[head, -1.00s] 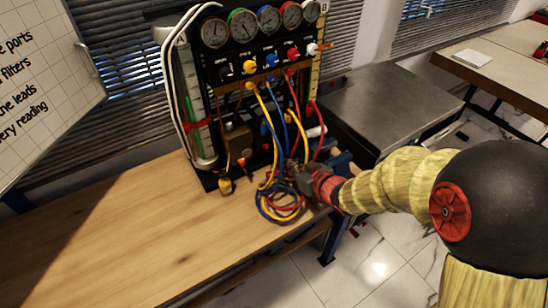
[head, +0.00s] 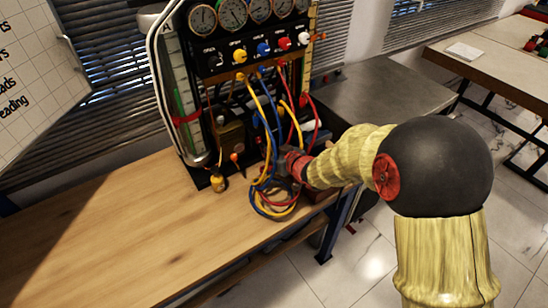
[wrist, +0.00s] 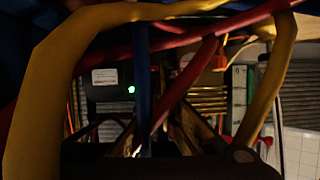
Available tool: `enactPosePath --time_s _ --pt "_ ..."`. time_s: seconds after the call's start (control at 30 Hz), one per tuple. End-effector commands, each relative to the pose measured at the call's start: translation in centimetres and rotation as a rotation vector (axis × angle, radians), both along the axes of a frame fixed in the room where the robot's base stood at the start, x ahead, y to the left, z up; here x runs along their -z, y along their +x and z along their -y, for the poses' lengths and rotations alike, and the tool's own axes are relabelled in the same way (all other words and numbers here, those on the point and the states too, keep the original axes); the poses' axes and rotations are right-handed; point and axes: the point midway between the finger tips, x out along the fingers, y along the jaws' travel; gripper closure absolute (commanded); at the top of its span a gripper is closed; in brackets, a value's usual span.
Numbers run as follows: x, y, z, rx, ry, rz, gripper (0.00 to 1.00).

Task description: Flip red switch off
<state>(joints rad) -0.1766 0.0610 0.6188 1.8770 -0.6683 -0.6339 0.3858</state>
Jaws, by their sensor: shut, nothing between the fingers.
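I cannot pick out the red switch for certain in either view; cables and my gripper cover the lower part of the gauge rig (head: 208,63). My gripper (head: 284,161) is shut and empty at the lower right of the rig, among the hanging cables. In the wrist view, my dark fingers (wrist: 140,148) point at the rig's lower part, where a dark box with a lit green light (wrist: 131,90) shows behind the cables. Yellow, red and blue cables cross close in front of the camera. A small red part (wrist: 267,141) shows at the right.
Looped yellow, blue and red cables (head: 270,200) hang from the rig onto the wooden bench (head: 120,225), right by my gripper. A grey metal table (head: 375,100) stands to the right. The bench's left part is clear.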

Motion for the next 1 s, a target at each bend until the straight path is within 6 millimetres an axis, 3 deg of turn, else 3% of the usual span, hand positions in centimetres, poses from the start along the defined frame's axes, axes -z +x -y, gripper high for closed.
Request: enactPosePath --time_s 0.3,1.0 --pt "1.6 2.7 -1.8 0.0 -0.001 0.001 1.0" --pt "2.1 3.4 -2.2 0.0 0.001 0.001 1.0"
